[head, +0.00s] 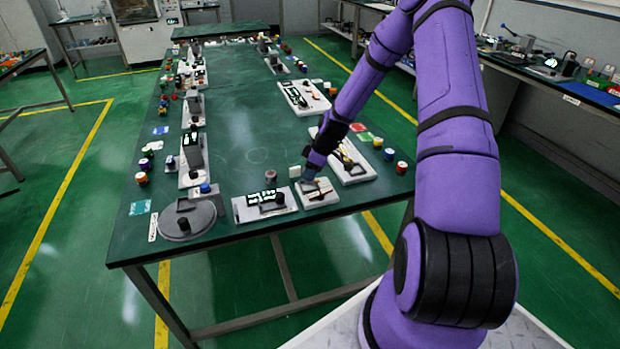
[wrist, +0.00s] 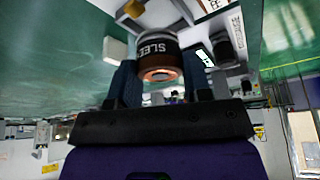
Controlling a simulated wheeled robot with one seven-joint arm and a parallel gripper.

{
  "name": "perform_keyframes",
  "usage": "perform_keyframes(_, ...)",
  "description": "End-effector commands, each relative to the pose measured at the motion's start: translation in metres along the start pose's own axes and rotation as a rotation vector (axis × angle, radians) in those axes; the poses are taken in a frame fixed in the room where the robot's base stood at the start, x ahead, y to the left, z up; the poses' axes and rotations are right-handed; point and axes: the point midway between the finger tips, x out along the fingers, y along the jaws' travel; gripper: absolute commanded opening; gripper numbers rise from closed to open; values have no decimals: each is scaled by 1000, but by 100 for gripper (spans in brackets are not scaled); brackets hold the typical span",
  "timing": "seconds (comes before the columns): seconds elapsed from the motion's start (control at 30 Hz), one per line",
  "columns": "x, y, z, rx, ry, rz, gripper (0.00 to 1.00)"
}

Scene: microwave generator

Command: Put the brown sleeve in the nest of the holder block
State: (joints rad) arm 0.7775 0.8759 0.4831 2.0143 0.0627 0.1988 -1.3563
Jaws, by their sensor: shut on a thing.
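The brown sleeve (wrist: 160,56) has a dark band with white lettering, partly readable as "SLEE", and an open end facing the wrist camera. My gripper (wrist: 160,80) is shut on it, with one dark blue finger on each side. In the head view my gripper (head: 311,178) is low over the near right part of the green table, above a small pale block (head: 318,194). That block may be the holder block. My gripper covers part of it, and no nest can be made out. The sleeve cannot be made out in the head view.
A larger white tray (head: 347,161) is close on the right. A round grey base (head: 187,222) stands left. The table's middle is clear.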

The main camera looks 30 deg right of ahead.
Motion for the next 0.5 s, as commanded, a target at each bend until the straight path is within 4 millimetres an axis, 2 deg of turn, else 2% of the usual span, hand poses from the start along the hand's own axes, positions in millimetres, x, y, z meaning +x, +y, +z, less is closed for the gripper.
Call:
perform_keyframes(0.3, 31, -1, 13, 2, 0, -1, 16)
perform_keyframes(0.5, 31, 0, 13, 1, 0, 0, 16)
